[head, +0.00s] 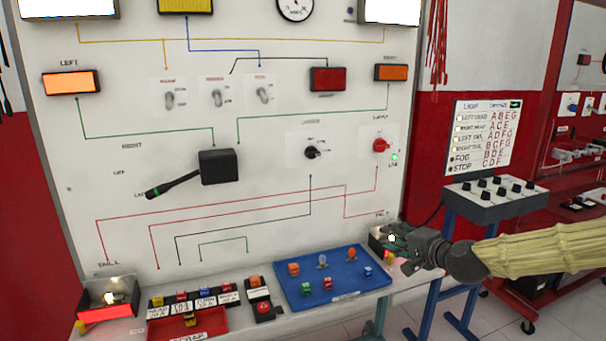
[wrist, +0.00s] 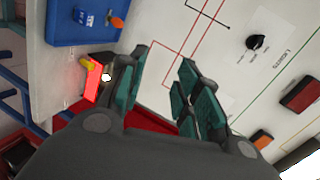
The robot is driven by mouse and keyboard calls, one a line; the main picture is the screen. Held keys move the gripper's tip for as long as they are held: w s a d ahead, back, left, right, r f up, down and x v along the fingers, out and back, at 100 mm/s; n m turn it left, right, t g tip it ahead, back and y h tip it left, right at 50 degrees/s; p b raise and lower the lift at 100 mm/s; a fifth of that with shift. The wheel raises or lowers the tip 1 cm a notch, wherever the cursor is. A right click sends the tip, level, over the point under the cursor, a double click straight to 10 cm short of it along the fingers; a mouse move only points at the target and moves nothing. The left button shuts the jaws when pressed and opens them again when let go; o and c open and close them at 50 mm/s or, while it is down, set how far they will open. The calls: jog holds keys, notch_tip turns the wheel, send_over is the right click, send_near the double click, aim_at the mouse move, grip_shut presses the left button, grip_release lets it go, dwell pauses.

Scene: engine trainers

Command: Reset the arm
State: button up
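My gripper (head: 398,244) is at the right end of the bench in the head view, with my arm reaching in from the right. It overlaps the right-hand lamp box (head: 376,240), which has a glowing white bulb (head: 391,238). In the wrist view my gripper (wrist: 164,64) has its teal-padded fingers apart, with only the panel showing between them. There the glowing bulb (wrist: 105,77) and a red lens (wrist: 91,84) sit just left of the left finger, outside the gap. I cannot tell whether the finger touches the box.
The white trainer panel (head: 250,210) stands close behind the bench. A blue tray (head: 335,285) of small parts lies left of my gripper, and a red scrap tray (head: 180,325) further left. A grey switch box on a blue stand (head: 495,205) is behind my arm.

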jog(key=s+a+f+n+g+h+p, duration=0.1)
jog(key=s+a+f+n+g, duration=0.1)
jog(key=s+f, duration=0.65)
jog(key=s+a+f+n+g+p, duration=0.1)
jog(key=s+a+f+g, duration=0.3)
jog(key=f, duration=0.7)
jog(key=s+a+f+n+g+h+p, duration=0.1)
jog(key=s+f+n+p, duration=0.1)
jog(key=s+f, duration=0.65)
jog(key=s+d+f+n+g+h+p, duration=0.1)
jog(key=s+d+f+n+g, duration=0.1)
jog(key=s, duration=0.7)
jog(key=s+d+f+n+g+h+p, duration=0.1)
jog(key=s+f, duration=0.4)
jog(key=s, duration=0.5)
jog(key=s+d+f+n+g+h+p, duration=0.1)
jog(key=s+d+f+n+g+h, duration=0.1)
jog(key=s, duration=0.7)
notch_tip(320, 180, down, 2)
jog(key=shift+s+d+f+n+g, duration=0.25)
jog(key=shift+d+n+g, duration=0.1)
jog(key=shift+n+g, duration=0.35)
